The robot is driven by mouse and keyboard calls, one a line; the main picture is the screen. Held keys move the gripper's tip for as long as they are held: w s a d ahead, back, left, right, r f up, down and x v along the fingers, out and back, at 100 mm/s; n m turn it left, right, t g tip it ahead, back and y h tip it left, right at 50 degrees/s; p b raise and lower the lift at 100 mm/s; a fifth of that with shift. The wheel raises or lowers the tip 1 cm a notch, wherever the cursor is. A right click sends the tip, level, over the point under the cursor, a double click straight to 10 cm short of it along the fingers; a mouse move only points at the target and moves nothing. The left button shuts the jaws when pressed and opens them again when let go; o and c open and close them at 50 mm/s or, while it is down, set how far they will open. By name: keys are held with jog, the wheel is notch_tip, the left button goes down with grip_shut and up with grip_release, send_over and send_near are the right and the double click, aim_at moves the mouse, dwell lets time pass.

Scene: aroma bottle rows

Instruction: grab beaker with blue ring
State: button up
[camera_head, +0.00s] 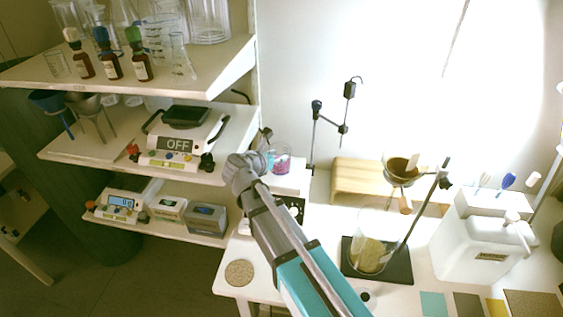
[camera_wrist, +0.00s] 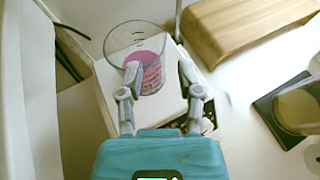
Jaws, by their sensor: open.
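A clear glass beaker (camera_wrist: 134,34) with pink contents stands on a white block-shaped device (camera_wrist: 112,98) in the wrist view. It also shows in the head view (camera_head: 283,161), just beyond the end of my arm. I cannot make out a blue ring on it. My gripper (camera_wrist: 159,66) is open, and its two grey fingers point toward the beaker. The left fingertip overlaps the beaker's lower part in the picture, and the right fingertip is to the right of it. I cannot tell whether they touch. In the head view my wrist partly hides the gripper.
Shelves (camera_head: 215,85) at left hold brown bottles (camera_head: 112,66), glassware with blue markings (camera_head: 160,40) and a balance (camera_head: 176,145). A wooden stand (camera_wrist: 235,35) is right of the beaker. A flask (camera_head: 368,257) stands on a dark base. A thin metal stand (camera_head: 314,135) rises behind.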

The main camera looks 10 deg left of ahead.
jog(key=shift+b+x, duration=1)
jog(key=shift+x, duration=1.8)
grip_shut()
